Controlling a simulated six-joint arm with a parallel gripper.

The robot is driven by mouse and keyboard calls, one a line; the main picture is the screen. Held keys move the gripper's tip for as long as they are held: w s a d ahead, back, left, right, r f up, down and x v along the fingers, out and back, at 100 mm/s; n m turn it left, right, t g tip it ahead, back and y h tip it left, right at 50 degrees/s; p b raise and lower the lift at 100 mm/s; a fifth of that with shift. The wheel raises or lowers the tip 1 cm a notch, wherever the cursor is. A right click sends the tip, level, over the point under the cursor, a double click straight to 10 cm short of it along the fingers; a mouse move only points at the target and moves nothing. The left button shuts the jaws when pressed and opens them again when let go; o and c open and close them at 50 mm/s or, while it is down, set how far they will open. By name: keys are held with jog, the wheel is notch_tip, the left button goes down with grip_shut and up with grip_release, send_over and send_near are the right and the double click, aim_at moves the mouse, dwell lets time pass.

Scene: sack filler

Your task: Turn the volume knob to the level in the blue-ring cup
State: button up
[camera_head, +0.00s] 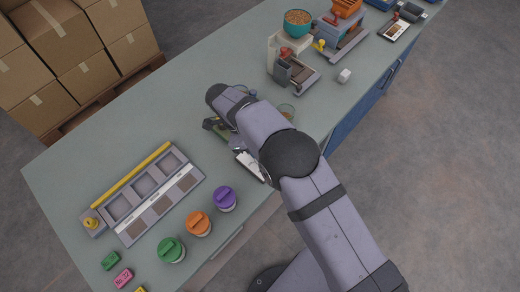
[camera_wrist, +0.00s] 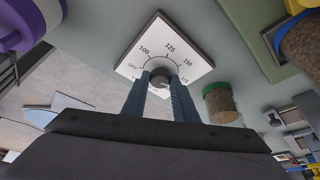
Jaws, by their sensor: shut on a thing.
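In the wrist view, a white square dial plate (camera_wrist: 177,38) carries a black scale with 100, 125 and 150 readable; a further number at right is too small to be sure. The dark round knob (camera_wrist: 162,74) sits at its middle. My gripper (camera_wrist: 160,84) is shut on the knob, one blue finger on each side. The knob's pointer is not clear. A cup with a bluish rim and brown grains (camera_wrist: 303,50) is cut off at the upper right; its level cannot be judged. In the head view my arm hides most of the knob, and the dial plate (camera_head: 250,166) shows partly.
A green-ringed cup with grains (camera_wrist: 220,104) stands right of the dial. In the head view, purple (camera_head: 224,198), orange (camera_head: 198,223) and green (camera_head: 171,249) lidded jars and a compartment tray (camera_head: 130,233) are at left. A scale with a teal bowl (camera_head: 297,27) stands at the back.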

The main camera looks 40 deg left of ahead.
jog(key=shift+w, duration=0.1)
jog(key=o, duration=1)
jog(key=shift+a+r+b, duration=0.2)
jog(key=shift+r+b, duration=0.2)
jog(key=shift+r, duration=0.05)
jog(key=b+v, duration=0.2)
jog(key=v, duration=0.2)
jog(key=shift+a+r, duration=0.1)
jog(key=shift+r, duration=0.15)
jog(key=shift+s+v, duration=0.2)
jog(key=shift+v, duration=0.7)
